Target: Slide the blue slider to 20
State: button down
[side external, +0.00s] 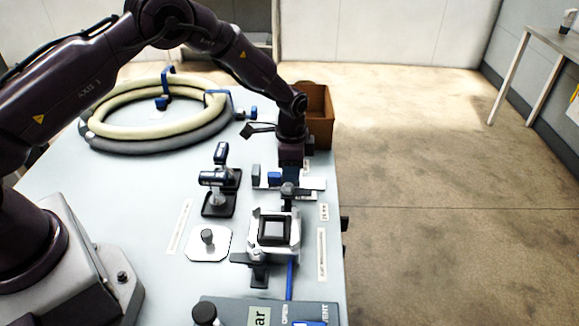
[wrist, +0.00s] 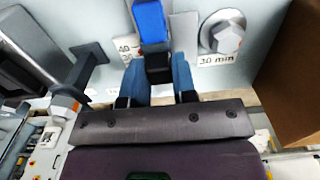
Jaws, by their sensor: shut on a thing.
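My gripper (wrist: 158,78) points down at the far right part of the table in the side view, partly hiding the slider area. In the wrist view its two blue-grey fingers are shut on a black block. A bright blue block (wrist: 150,22) lies just beyond it on a grey strip, and the two look like parts of the blue slider. A blue block also shows in the side view (side external: 256,175), left of my gripper. In the wrist view one label (wrist: 127,46) starts with 40, and another (wrist: 216,59) reads about 30 min. The slider's exact mark is hidden.
A silver-framed press-like device (side external: 273,232) stands just in front of my gripper. A brown box (side external: 319,112) stands behind; coiled hoses (side external: 145,145) lie at back left.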

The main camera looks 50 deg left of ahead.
jog(key=shift+w+d, duration=0.75)
jog(key=shift+w, duration=0.05)
jog(key=c, duration=0.9)
grip_release()
jog(key=shift+r, duration=0.15)
notch_tip(320, 180, up, 13)
jog(key=shift+f, duration=0.15)
